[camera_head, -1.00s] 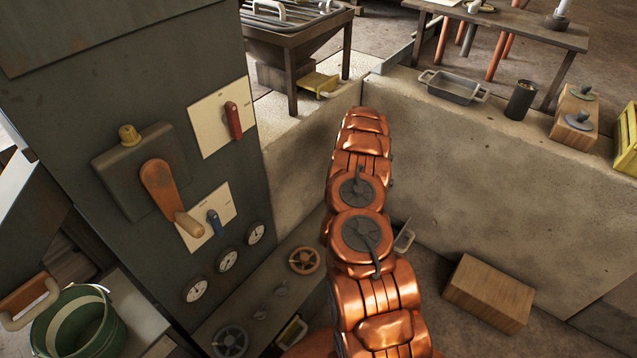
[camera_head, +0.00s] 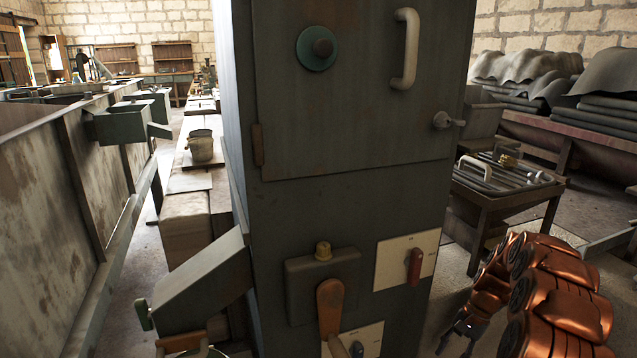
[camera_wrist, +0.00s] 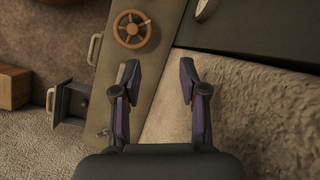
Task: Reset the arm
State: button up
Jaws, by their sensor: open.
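My copper-coloured arm is folded at the lower right of the head view.
The cabinet carries a red switch (camera_head: 415,267), an orange lever (camera_head: 330,305) and a white door handle (camera_head: 405,48). A table with metal rods (camera_head: 505,178) stands behind my arm. A bucket (camera_head: 201,146) sits on the long bench at left.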

jog(key=s+a+r+n+h, duration=0.2)
jog(key=s+a+r+n, duration=0.4)
jog(key=s+a+r, duration=0.8)
jog(key=s+a+r+n+h, duration=0.1)
jog(key=s+r+n, duration=0.1)
jog(key=s, duration=0.9)
jog(key=s+a+r+n+h, duration=0.1)
jog(key=s+r+n, duration=0.15)
jog(key=s, duration=0.85)
notch_tip(320, 180, up, 24)
jog(key=s+p, duration=0.1)
jog(key=p, duration=2.1)
jog(key=shift+s+m, duration=0.25)
jog(key=shift+m, duration=0.2)
jog(key=shift+d+f, duration=0.1)
